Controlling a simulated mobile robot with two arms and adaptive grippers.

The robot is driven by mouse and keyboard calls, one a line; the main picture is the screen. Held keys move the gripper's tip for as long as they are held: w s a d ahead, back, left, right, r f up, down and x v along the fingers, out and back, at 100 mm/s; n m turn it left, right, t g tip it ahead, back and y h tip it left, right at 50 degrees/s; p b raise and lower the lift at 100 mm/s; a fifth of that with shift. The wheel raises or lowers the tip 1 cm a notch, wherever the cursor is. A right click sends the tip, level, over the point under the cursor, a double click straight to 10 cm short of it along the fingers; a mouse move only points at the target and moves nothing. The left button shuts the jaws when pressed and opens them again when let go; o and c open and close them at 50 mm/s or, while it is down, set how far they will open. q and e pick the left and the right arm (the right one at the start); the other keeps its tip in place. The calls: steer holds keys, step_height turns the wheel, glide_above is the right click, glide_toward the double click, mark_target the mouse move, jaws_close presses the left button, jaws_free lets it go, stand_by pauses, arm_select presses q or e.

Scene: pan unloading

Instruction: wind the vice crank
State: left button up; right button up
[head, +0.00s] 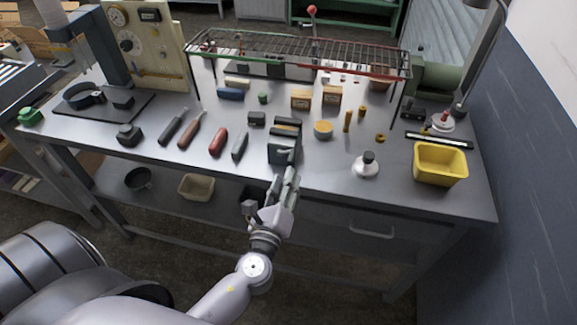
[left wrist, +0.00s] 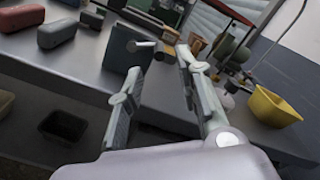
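The dark grey-green vice (head: 283,152) stands at the front edge of the workbench, near the middle. In the left wrist view the vice (left wrist: 126,52) shows its front face, with a pale crank (left wrist: 143,46) sticking out toward me. In the head view the crank is too small or hidden to make out. My left gripper (head: 287,182) is just in front of the vice, below its top. In the left wrist view its two fingers (left wrist: 160,90) are spread with nothing between them, and the crank lies beyond the gap. My right gripper is not in view.
A wire rack (head: 300,50) spans the back of the workbench (head: 325,172). Red and dark tools lie left of the vice. A white stamp-like item (head: 366,168) and a yellow bin (head: 440,163) stand to the right. A drawer handle (head: 371,233) is below the top.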

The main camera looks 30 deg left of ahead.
arm_select(q)
steer(key=shift+v, duration=2.35)
steer(key=s+f+n+g+h, duration=0.1)
steer(key=s+f+n+g, duration=0.2)
steer(key=f, duration=0.8)
steer(key=s+f+n+g, duration=0.3)
steer(key=f, duration=0.9)
steer(key=s+f+n+g+h, duration=0.1)
steer(key=s+f+n+g, duration=0.2)
steer(key=f, duration=0.8)
steer(key=s+f+n+g+h, duration=0.1)
steer(key=s+f+n+g, duration=0.2)
steer(key=s+f+n, duration=0.4)
steer(key=s+a+f+n+g+h+b, duration=0.1)
steer(key=s+f+n+g, duration=0.3)
steer(key=s, duration=1.4)
step_height(320, 180, down, 7)
steer(key=n, duration=0.3)
steer(key=shift+a+g, duration=0.3)
steer(key=shift+f, duration=0.1)
